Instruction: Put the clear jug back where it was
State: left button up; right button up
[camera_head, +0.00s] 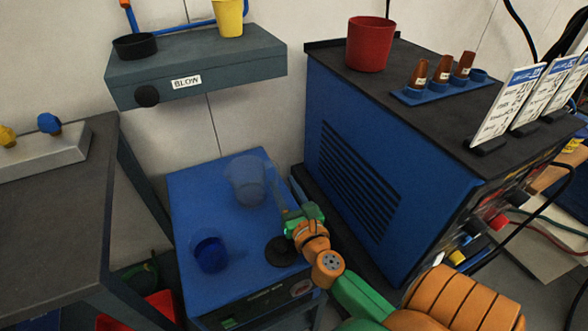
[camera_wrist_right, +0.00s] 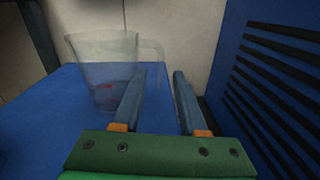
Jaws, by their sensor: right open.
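The clear jug (camera_head: 247,182) stands upright on the blue-topped stand (camera_head: 185,200), near its back right. In the right wrist view the clear jug (camera_wrist_right: 102,75) is ahead and to the left, with its handle on the right side. My right gripper (camera_head: 282,180) is just right of the jug. In the wrist view my right gripper (camera_wrist_right: 160,73) is open, and the handle shows between and beyond its fingertips. I cannot tell whether they touch it. My left gripper is not in view.
A dark blue cup (camera_head: 210,254) and a black disc (camera_head: 281,251) are on the stand's front part. The blue welder cabinet (camera_head: 375,170) rises close to the right. A grey shelf (camera_head: 215,70) marked BLOW is on the wall behind, and a grey bench (camera_head: 60,215) is left.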

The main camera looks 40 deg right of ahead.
jog(key=b+v, duration=0.2)
jog(key=v, duration=0.5)
jog(key=shift+s+f, duration=0.15)
jog(key=shift+s+a, duration=0.2)
jog(key=shift+s, duration=0.25)
